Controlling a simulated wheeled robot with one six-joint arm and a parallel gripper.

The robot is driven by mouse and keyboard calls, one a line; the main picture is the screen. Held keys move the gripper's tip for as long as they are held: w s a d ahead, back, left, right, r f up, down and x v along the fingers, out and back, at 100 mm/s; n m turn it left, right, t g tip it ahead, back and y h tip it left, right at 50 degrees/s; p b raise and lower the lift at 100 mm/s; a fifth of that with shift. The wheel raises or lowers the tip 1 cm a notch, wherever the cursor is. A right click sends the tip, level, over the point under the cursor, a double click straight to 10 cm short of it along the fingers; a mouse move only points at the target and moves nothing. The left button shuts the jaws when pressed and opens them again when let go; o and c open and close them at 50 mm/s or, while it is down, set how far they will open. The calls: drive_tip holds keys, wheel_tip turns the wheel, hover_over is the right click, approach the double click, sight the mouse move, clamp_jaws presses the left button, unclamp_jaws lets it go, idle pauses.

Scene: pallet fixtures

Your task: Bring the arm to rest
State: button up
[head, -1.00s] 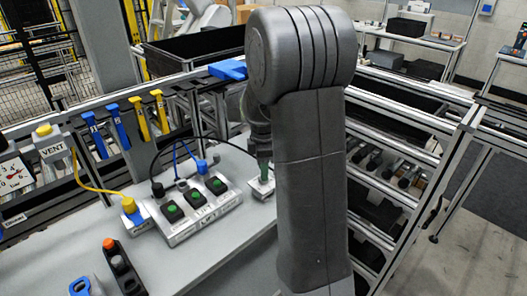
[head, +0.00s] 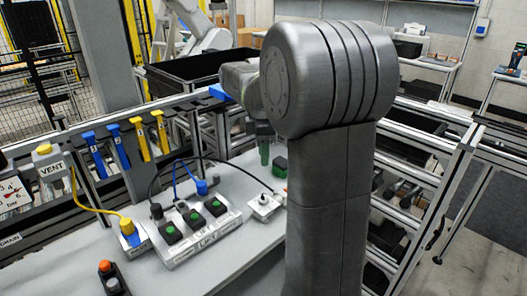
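My arm's large grey links fill the middle of the head view and hide much behind them. The end of the arm shows to the left of the big joint, over the far part of the grey bench (head: 243,262). My gripper (head: 264,150) shows only as a small green part there, partly behind the arm. Its fingers cannot be made out, and nothing held can be seen. A green and dark block (head: 280,167) shows just to the right of it; I cannot tell what it rests on. A small white fixture (head: 264,206) stands on the bench below, apart from the gripper.
A panel with several green-topped black sockets (head: 195,235) and plugged cables sits on the bench. A yellow cable runs from the VENT block (head: 50,160) to a yellow plug (head: 128,228). Blue and yellow handles hang behind. A black bin (head: 200,72) stands at the back.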

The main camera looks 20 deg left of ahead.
sight(263, 195)
wheel_tip(263, 195, down, 14)
drive_tip(key=shift+r+p, duration=0.1)
drive_tip(key=shift+p, duration=0.25)
idle(0.5)
drive_tip(key=shift+m, duration=0.4)
drive_tip(key=m, duration=0.5)
drive_tip(key=shift+m, duration=0.3)
drive_tip(key=m, duration=0.6)
drive_tip(key=shift+m, duration=0.3)
drive_tip(key=shift+r+b, duration=0.3)
drive_tip(key=shift+r, duration=3.05)
